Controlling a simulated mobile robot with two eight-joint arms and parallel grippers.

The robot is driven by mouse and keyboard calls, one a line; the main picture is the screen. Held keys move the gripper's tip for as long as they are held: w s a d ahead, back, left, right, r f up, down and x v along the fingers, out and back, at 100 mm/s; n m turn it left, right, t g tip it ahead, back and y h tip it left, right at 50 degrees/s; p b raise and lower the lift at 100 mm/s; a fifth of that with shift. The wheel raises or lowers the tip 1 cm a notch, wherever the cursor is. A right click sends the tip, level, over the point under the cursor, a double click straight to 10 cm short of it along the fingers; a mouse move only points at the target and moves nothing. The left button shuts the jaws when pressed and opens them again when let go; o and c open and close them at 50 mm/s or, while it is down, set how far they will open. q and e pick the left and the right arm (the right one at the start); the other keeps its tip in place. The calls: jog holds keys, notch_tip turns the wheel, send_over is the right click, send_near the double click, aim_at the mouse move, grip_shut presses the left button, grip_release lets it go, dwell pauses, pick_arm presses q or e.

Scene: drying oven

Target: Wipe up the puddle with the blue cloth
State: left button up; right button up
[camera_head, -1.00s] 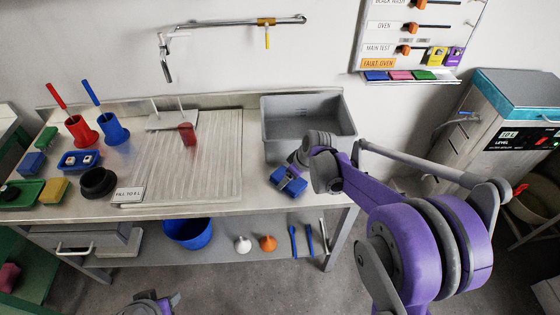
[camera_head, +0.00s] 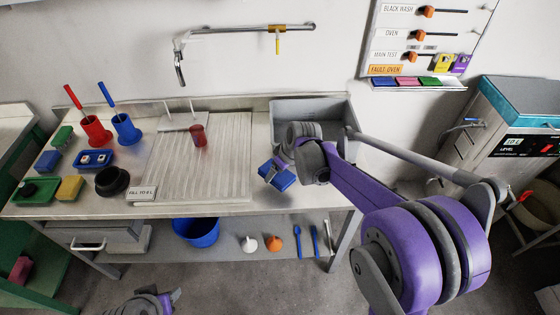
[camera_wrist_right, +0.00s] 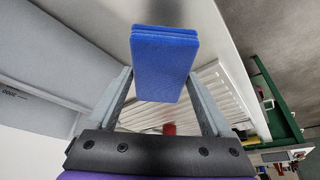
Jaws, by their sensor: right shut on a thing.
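The blue cloth (camera_head: 285,181) is a thick folded block between the fingers of my right gripper (camera_head: 276,171). In the right wrist view the cloth (camera_wrist_right: 165,60) stands out beyond the fingertips, over the bench. In the head view it appears beside the grey basin's front left corner. Its height above the bench is hard to tell. My left gripper (camera_head: 160,301) is low at the bottom left edge, away from the bench; its jaw opening is unclear. I cannot make out a puddle in either view.
The bench holds a ribbed drainboard (camera_head: 195,165), a red cup (camera_head: 198,136), a grey basin (camera_head: 345,112), a black bowl (camera_head: 113,181), and red (camera_head: 96,130) and blue (camera_head: 126,130) holders. A tap (camera_head: 225,33) hangs above. Bare steel shows between drainboard and basin.

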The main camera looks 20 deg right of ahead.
jog(key=shift+w+a+r+p, duration=0.15)
jog(key=shift+r+p, duration=0.35)
jog(key=shift+r, duration=1.05)
jog(key=shift+s+f, duration=0.1)
jog(key=shift+s, duration=0.1)
